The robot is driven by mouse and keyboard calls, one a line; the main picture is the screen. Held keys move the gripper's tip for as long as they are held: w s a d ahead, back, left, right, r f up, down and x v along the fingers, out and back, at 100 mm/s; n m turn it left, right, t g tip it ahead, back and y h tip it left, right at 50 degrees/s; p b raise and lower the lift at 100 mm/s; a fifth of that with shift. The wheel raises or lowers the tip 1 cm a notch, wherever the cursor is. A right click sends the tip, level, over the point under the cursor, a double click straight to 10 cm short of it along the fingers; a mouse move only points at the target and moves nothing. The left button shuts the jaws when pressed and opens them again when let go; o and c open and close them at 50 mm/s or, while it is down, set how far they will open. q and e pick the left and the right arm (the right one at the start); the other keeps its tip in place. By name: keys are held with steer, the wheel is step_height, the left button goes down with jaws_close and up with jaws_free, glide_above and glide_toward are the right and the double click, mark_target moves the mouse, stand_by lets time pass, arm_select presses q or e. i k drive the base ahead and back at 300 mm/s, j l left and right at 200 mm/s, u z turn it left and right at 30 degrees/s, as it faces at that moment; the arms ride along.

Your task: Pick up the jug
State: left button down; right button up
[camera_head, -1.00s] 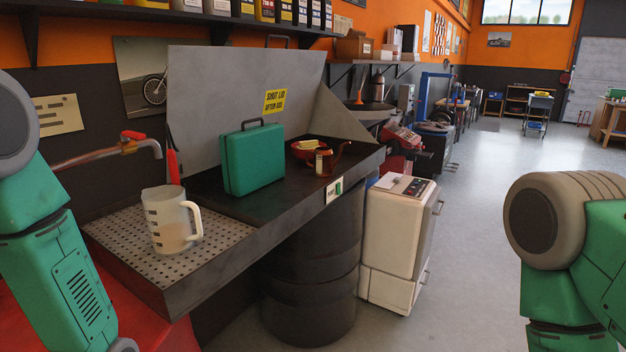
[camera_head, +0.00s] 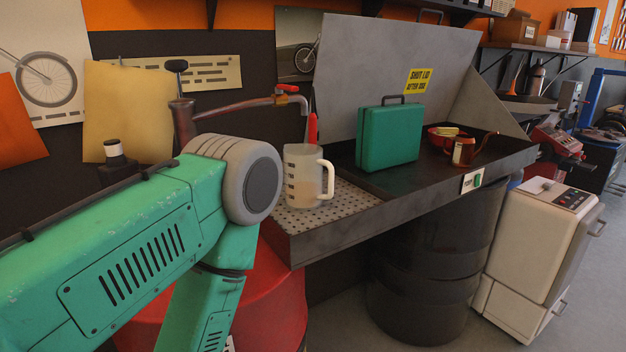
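The jug (camera_head: 303,177) is a translucent white measuring jug with dark marks and a handle on its right side. It stands upright on the perforated grid (camera_head: 349,203) at the left end of the dark parts-washer sink. Its lower part looks tinted, perhaps by liquid. My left arm crosses the lower left of the view, with its elbow just left of the jug and apart from it in the picture. My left gripper is out of view below. My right arm and gripper are not in view.
A faucet (camera_head: 238,107) reaches over toward the jug, with a red-handled tool (camera_head: 312,128) behind it. A green case (camera_head: 388,138), a red bowl (camera_head: 443,136) and a copper-coloured can (camera_head: 464,152) stand to the right. A red drum (camera_head: 275,300) and a white cabinet (camera_head: 530,245) stand below.

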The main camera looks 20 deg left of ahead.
mark_target(303, 163)
steer(key=i+l+u, duration=0.1)
steer(key=u, duration=0.75)
